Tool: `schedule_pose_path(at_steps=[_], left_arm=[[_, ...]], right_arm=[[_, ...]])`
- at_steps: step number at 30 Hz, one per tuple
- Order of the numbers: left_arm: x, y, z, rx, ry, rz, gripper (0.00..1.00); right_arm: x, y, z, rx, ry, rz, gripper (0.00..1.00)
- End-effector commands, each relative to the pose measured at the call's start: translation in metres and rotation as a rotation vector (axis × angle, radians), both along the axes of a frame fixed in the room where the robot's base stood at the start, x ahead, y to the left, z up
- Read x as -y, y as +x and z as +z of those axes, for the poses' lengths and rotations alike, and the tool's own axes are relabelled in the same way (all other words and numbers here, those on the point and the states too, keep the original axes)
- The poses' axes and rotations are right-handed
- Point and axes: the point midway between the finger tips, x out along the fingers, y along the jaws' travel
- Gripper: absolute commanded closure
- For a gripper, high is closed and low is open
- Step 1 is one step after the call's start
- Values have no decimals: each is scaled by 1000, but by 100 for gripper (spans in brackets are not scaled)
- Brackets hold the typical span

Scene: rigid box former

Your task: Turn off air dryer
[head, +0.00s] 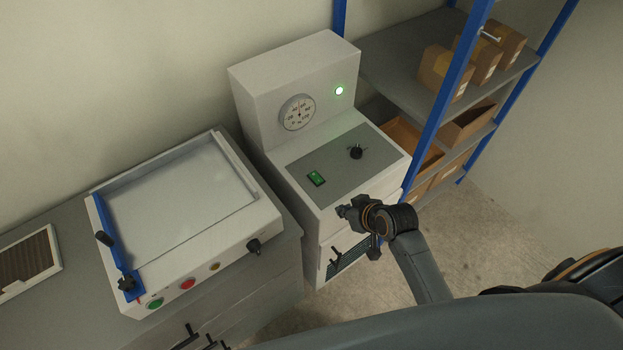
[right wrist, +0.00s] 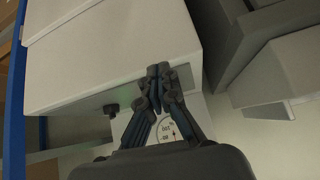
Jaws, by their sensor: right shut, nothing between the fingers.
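The air dryer (head: 292,62) is a white cabinet with a raised back part. That part carries a round dial gauge (head: 298,112) and a lit green lamp (head: 339,91). Its grey sloped panel holds a green rocker switch (head: 316,178) and a black knob (head: 356,152). My right gripper (head: 346,211) is shut and empty, by the front edge of the dryer in the picture, apart from switch and knob. In the right wrist view its fingertips (right wrist: 160,82) are together, with the gauge (right wrist: 168,130) and knob (right wrist: 111,109) behind. The switch is not visible there. My left gripper is out of view.
A white machine with a blue side bar (head: 117,245) and colored buttons stands on the grey cabinet at left. A blue-post shelf (head: 398,48) with cardboard boxes (head: 445,72) stands close at right. Free floor (head: 500,235) lies at front right.

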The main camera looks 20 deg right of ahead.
Motion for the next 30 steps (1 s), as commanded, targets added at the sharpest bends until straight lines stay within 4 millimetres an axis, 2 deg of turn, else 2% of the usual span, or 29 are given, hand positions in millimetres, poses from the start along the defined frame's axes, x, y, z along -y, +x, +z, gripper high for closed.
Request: schedule_pose_path(at_steps=[1,6,11,23,30], left_arm=[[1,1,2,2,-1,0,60],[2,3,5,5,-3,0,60],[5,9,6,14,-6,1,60],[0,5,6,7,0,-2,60],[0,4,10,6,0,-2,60]], right_arm=[[1,13,23,46,6,8,100],[0,34,75,145,21,43,100],[-1,44,106,205,27,67,100],[-1,46,110,214,28,70,100],[-8,64,96,212,31,70,100]])
